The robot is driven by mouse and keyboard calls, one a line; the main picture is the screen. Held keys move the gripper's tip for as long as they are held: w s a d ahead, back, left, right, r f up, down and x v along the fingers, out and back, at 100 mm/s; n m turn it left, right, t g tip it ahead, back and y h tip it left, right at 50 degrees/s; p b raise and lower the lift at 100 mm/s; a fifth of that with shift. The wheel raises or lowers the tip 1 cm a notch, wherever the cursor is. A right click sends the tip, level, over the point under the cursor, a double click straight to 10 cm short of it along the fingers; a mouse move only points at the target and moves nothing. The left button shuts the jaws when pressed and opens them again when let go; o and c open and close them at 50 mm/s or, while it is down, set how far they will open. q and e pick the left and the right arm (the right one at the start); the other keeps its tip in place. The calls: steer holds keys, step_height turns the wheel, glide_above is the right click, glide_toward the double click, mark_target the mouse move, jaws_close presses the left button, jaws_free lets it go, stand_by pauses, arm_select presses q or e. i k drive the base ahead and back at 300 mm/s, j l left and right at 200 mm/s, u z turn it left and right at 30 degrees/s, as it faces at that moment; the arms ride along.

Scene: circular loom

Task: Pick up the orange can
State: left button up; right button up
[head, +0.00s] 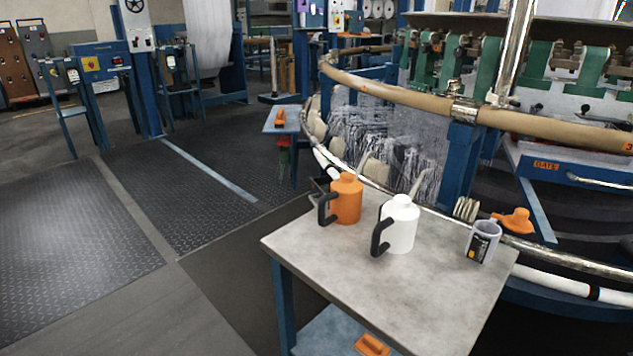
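The orange can (346,201) stands upright on the grey tabletop (420,292), near its back left corner. It has a short neck on top and a black handle (325,208) on its left side. Neither of my grippers shows in the head view.
A white can (399,224) with a black handle stands just right of the orange can, with a small gap. A grey mug (483,242) stands near the table's right edge. The loom (455,160) rises behind the table. The tabletop's front is clear, and open floor (75,235) lies left.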

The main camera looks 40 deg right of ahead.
mark_target(344, 198)
steer(key=i+j+z, duration=0.1)
steer(key=i+z, duration=0.35)
steer(key=i+j+z, duration=0.2)
steer(key=i+z, duration=0.15)
steer(key=z, duration=0.15)
steer(key=i+j+z, duration=0.3)
steer(key=z, duration=0.15)
